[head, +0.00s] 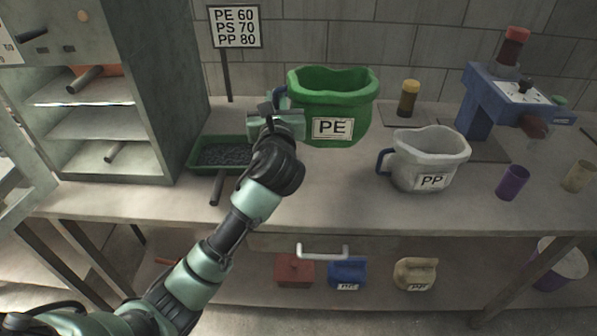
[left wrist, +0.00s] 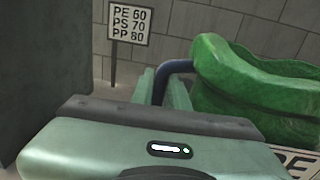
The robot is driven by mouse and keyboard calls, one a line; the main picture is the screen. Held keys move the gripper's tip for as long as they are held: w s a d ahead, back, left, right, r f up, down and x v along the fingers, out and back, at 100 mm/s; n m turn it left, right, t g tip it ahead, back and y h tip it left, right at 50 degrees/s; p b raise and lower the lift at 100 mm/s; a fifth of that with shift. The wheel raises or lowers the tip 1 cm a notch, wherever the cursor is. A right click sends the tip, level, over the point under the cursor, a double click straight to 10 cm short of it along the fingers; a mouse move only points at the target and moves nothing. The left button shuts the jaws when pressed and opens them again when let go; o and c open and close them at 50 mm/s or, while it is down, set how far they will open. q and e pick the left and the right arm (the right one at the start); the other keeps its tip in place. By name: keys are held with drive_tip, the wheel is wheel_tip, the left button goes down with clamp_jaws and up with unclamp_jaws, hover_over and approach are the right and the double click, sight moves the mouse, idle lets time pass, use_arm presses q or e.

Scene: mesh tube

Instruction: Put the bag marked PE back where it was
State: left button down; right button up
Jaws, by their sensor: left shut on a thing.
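The bag marked PE (head: 310,95) is green, open-topped and upright, with a blue handle on its left side. It stands at the back middle of the bench; I cannot tell whether its base touches the top. My left gripper (head: 277,112) is shut on the bag's handle, at the bag's left. In the left wrist view the fingers (left wrist: 165,88) close around the blue handle (left wrist: 172,68), with the green bag (left wrist: 240,85) to their right. Part of the handle is hidden by the fingers. My right gripper is not in view.
A white jug marked PP (head: 430,155) stands right of the bag. A green tray (head: 205,143) of dark pellets lies left, beside a grey oven-like cabinet (head: 165,90). A sign (head: 235,27) stands behind. A blue press (head: 485,105) is at right. Bench front middle is clear.

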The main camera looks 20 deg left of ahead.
use_arm(q)
wheel_tip(320, 180, down, 17)
drive_tip(key=b, duration=0.3)
drive_tip(key=c, duration=1.4)
unclamp_jaws()
drive_tip(key=shift+f, duration=0.15)
drive_tip(key=shift+r, duration=0.2)
drive_tip(key=v, duration=1.2)
